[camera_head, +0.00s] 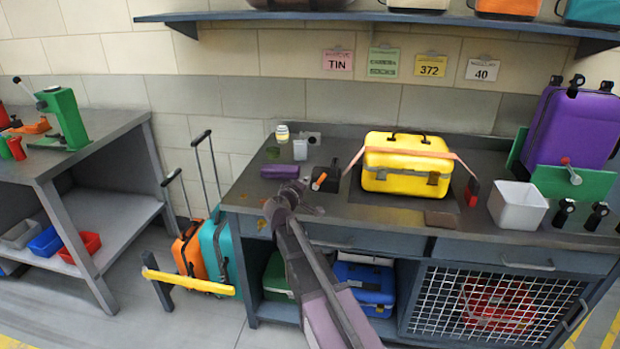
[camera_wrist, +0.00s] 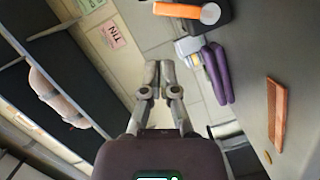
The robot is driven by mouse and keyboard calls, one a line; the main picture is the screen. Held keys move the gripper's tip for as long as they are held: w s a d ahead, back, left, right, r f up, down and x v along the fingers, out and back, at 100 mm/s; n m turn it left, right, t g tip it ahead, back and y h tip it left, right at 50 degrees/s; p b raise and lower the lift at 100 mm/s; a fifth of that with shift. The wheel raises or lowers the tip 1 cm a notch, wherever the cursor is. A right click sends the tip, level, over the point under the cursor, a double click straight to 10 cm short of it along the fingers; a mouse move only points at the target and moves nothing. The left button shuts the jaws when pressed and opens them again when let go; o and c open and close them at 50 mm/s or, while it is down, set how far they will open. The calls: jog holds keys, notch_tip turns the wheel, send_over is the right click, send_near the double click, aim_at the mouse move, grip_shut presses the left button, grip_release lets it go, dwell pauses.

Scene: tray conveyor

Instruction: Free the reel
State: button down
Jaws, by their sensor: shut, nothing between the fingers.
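No part is plainly marked as the reel; a black device with an orange lever (camera_head: 326,178) stands on the bench left of the yellow case (camera_head: 408,167) and may be it. A peach strap (camera_head: 420,153) runs over the case, its left end reaching down near this device and its right end near a red clip (camera_head: 472,191). The orange lever (camera_wrist: 178,10) and its round grey knob show at the top of the wrist view. My gripper (camera_head: 302,184) is above the bench's left part, short of the device; its fingers (camera_wrist: 160,78) are together and empty.
A white bin (camera_head: 517,204) and a purple case (camera_head: 575,125) are at the right. A shelf (camera_head: 380,16) hangs above.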

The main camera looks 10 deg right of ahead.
jog(key=shift+v, duration=1.7)
jog(key=s+d+f+m+g+y, duration=0.1)
jog(key=s+d+f+m+g, duration=0.25)
jog(key=s+f, duration=0.3)
jog(key=s+d+f+m+g+y, duration=0.2)
jog(key=s+d+f+g, duration=0.1)
jog(key=s+f+g, duration=0.3)
jog(key=s+a+f+g+y, duration=0.2)
jog(key=s+y, duration=0.1)
jog(key=s, duration=0.4)
jog(key=s+a+f+g+y, duration=0.2)
jog(key=s+a+y, duration=0.1)
jog(key=s, duration=0.5)
notch_tip(320, 180, up, 17)
jog(key=y+p, duration=0.1)
jog(key=p, duration=1.7)
jog(key=shift+s+a+r+m, duration=0.2)
jog(key=shift+s+a+m, duration=0.1)
jog(key=shift+s+m, duration=0.15)
jog(key=shift+d, duration=0.1)
